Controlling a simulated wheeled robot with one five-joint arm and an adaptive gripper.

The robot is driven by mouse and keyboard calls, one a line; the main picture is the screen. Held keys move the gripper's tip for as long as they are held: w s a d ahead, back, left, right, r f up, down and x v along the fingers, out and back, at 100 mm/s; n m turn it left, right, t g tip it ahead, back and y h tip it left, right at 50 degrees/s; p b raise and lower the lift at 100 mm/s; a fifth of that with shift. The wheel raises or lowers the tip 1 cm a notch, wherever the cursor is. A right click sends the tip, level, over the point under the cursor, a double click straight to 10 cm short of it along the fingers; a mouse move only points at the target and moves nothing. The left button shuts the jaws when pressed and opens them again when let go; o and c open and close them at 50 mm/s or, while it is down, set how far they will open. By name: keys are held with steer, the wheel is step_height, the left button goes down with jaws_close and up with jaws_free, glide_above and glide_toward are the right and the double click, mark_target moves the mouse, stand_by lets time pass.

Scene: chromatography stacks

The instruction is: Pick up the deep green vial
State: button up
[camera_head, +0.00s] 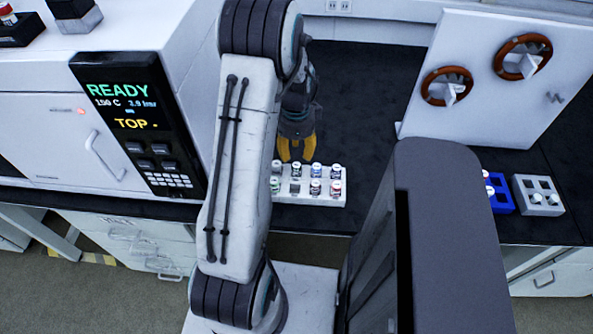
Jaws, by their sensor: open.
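A white rack (312,200) on the dark bench holds several small capped vials in two rows. A vial with green on it (274,184) stands at the left end of the front row, close to my arm's edge. It looks like the deep green vial, though it is small and its shade is hard to judge. My gripper (297,158) has yellow fingers pointing down, just above or behind the left part of the rack's back row. It is open and appears empty. My arm hides part of the space left of the rack.
A white instrument with a READY display (122,100) stands at left. A white panel with two orange-brown rings (490,80) stands at right. A blue rack (501,193) and a grey rack (540,195) sit at the bench's right. Dark bench behind the white rack looks clear.

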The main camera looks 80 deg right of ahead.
mark_target(296, 164)
steer(key=shift+a+f+p, duration=0.15)
steer(key=shift+f+p, duration=0.35)
steer(key=shift+f, duration=2.75)
jaws_close()
